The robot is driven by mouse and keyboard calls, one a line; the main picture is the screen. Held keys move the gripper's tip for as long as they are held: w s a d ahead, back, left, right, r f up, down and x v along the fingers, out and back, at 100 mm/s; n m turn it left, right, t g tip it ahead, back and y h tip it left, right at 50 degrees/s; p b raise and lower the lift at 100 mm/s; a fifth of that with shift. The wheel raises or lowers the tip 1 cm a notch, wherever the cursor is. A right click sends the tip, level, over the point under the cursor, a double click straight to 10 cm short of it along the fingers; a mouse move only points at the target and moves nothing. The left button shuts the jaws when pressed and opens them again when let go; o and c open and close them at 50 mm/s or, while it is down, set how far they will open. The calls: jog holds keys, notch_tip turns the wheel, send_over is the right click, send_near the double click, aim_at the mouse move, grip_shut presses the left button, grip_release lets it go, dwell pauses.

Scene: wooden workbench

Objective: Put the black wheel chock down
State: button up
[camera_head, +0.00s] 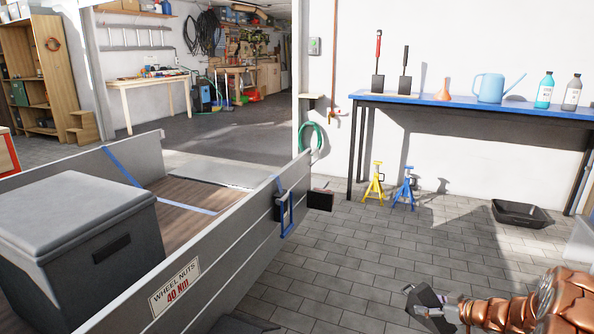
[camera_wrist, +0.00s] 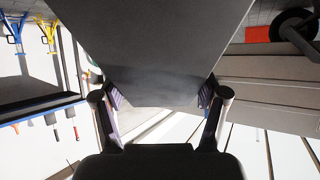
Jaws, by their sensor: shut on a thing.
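The black wheel chock (camera_wrist: 155,45) fills the upper middle of the wrist view as a broad dark surface. My gripper (camera_wrist: 160,98) has one finger on each side of it and is shut on it. In the head view the dark chock (camera_head: 427,300) shows small at the lower right, at the end of my copper-coloured arm, held up in front of the paved floor. My gripper there (camera_head: 455,312) is partly hidden by the chock and arm. The chock's underside and any gap below it cannot be made out.
A grey trailer (camera_head: 225,262) with a dark lidded box (camera_head: 75,215) stands at left. A blue-topped bench (camera_head: 450,99) is along the back wall. Yellow (camera_head: 374,185) and blue (camera_head: 405,187) stands and a black tray (camera_head: 522,214) are on the floor. Paving (camera_head: 350,260) between is clear.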

jog(key=a+r+m+h, duration=0.1)
jog(key=a+r, duration=0.7)
jog(key=r, duration=0.3)
jog(key=a+r+m+t+h, duration=0.1)
jog(key=a+r+m, duration=0.1)
jog(key=a+r, duration=0.6)
jog(key=shift+a+r+t+h, duration=0.3)
jog(key=shift+a+r+h, duration=0.1)
jog(key=shift+r, duration=1.4)
jog(key=shift+a+r, duration=0.1)
jog(key=shift+a, duration=0.1)
jog(key=shift+s+a+r, duration=0.15)
jog(key=shift+s+a, duration=0.05)
jog(key=shift+s+a+r, duration=0.15)
jog(key=shift+a+r, duration=0.05)
jog(key=shift+a, duration=0.1)
